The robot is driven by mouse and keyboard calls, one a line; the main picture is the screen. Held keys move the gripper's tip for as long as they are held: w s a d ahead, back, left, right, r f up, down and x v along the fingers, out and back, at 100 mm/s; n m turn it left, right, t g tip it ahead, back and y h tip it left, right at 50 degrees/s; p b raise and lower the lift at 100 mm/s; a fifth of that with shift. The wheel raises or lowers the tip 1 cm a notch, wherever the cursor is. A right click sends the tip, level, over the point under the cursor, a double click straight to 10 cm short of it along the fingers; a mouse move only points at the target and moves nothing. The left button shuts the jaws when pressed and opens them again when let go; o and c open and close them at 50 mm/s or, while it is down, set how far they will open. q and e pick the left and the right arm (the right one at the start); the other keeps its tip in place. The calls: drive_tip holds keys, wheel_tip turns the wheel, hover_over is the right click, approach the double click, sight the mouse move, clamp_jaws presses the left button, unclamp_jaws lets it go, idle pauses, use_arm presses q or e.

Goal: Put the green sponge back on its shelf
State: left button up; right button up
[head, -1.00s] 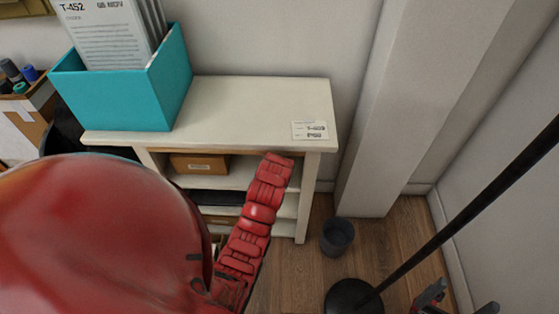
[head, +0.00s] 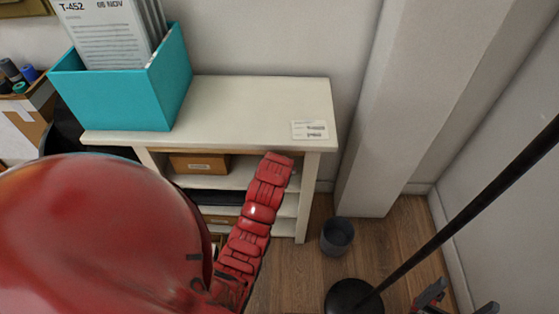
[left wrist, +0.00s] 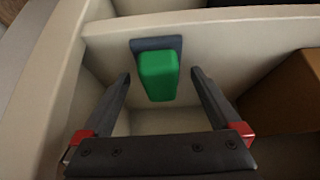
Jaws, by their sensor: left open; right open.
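The green sponge (left wrist: 158,75) is in a shelf compartment in the left wrist view, against a dark blue-grey piece (left wrist: 172,43) at its upper end. My left gripper (left wrist: 161,88) is open, with one finger on each side of the sponge and a visible gap on both sides. The white shelf unit (head: 262,105) stands by the wall in the head view. My red left arm hides part of it, and the left gripper and sponge do not show there. My right gripper (head: 459,301) is open and empty at the lower right.
A teal file box (head: 115,95) and a label card (head: 310,130) are on the shelf top. A cardboard box (head: 200,163) is in the shelf and also shows in the left wrist view (left wrist: 290,92). A grey bin (head: 337,237) and a black stand (head: 353,297) occupy the floor at right.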

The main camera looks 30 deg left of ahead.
use_arm(q)
drive_tip(key=v, duration=0.2)
drive_tip(key=shift+s+d+r, duration=0.1)
drive_tip(key=shift+s+r, duration=0.05)
drive_tip(key=shift+r, duration=0.2)
drive_tip(key=s+d, duration=0.6)
drive_tip(key=s, duration=0.4)
drive_tip(key=shift+p, duration=0.35)
drive_tip(key=shift+s+d+f, duration=0.1)
drive_tip(key=shift+s+f, duration=0.05)
drive_tip(key=shift+f, duration=0.05)
